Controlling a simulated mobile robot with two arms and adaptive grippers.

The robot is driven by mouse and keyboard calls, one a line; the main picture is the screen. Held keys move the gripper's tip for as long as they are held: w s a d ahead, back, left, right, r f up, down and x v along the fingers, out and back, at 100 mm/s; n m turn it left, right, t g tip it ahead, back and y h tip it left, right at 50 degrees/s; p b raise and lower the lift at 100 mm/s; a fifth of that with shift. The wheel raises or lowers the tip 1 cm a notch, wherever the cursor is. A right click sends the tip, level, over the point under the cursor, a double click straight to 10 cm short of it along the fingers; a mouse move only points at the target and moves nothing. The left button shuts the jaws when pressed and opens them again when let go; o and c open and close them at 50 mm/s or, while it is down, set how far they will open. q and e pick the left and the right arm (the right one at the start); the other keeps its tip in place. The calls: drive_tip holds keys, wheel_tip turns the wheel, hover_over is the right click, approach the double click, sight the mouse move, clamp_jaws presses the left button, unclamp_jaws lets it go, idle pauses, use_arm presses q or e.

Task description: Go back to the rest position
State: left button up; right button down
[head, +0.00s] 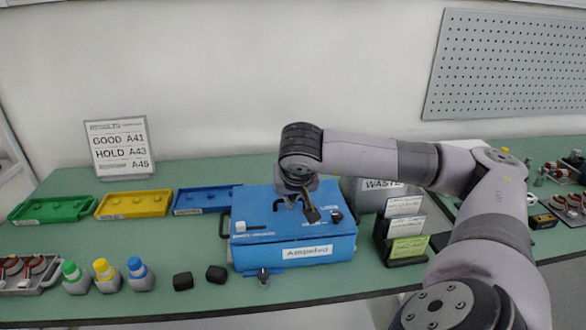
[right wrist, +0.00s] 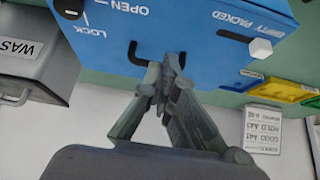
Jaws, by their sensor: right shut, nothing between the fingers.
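In the right wrist view the closed fingertips (right wrist: 168,66) show in front of the blue box (right wrist: 190,30), near a black hook-shaped handle. I cannot tell whether they touch it. The box lid carries the words OPEN, LOCK and EMPTY PACKED, and a white knob (right wrist: 260,47). My left gripper is not in view.
Green (head: 52,206), yellow (head: 134,204) and blue (head: 204,200) trays lie left of the box. Several capped bottles (head: 104,275) and two black blocks (head: 200,278) stand in front. A grey WASTE bin (head: 362,197) and a card rack (head: 403,235) stand to the right. A results sign (head: 119,148) leans behind.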

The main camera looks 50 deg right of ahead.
drive_tip(key=s+a, duration=0.2)
drive_tip(key=s, duration=0.1)
drive_tip(key=s+a+b, duration=0.1)
drive_tip(key=shift+s+a+f, duration=0.25)
drive_tip(key=shift+a+f, duration=0.05)
drive_tip(key=shift+a, duration=0.05)
